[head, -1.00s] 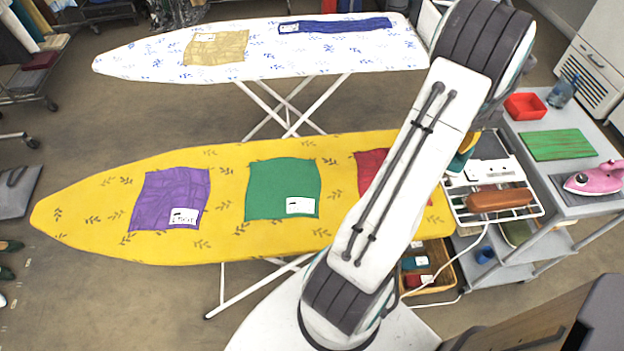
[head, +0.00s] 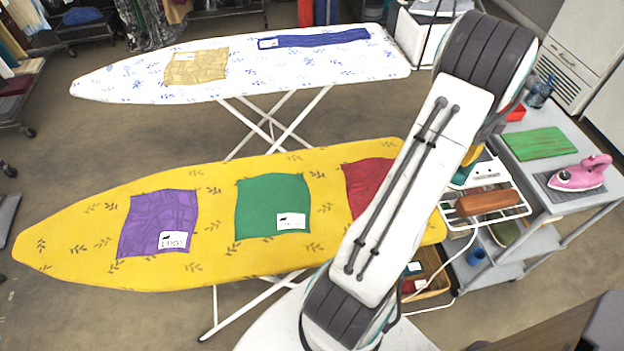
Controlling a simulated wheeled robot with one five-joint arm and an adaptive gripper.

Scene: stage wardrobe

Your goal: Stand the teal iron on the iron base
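A teal and yellow patch, likely the teal iron (head: 462,174), shows at the right edge of my arm, by the right end of the yellow ironing board. My arm covers most of it, so I cannot tell whether it is held or standing on something. A white panel with small dark marks, likely the iron base (head: 484,173), lies just right of it, at the back of a wire rack (head: 520,211). My gripper is hidden behind my arm.
A brown oblong (head: 487,201) lies on the rack. A grey trolley (head: 590,197) at right carries a pink iron (head: 582,176) and a green board (head: 540,143). The yellow ironing board (head: 90,240) holds purple, green and red cloths. A white cord hangs below the rack.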

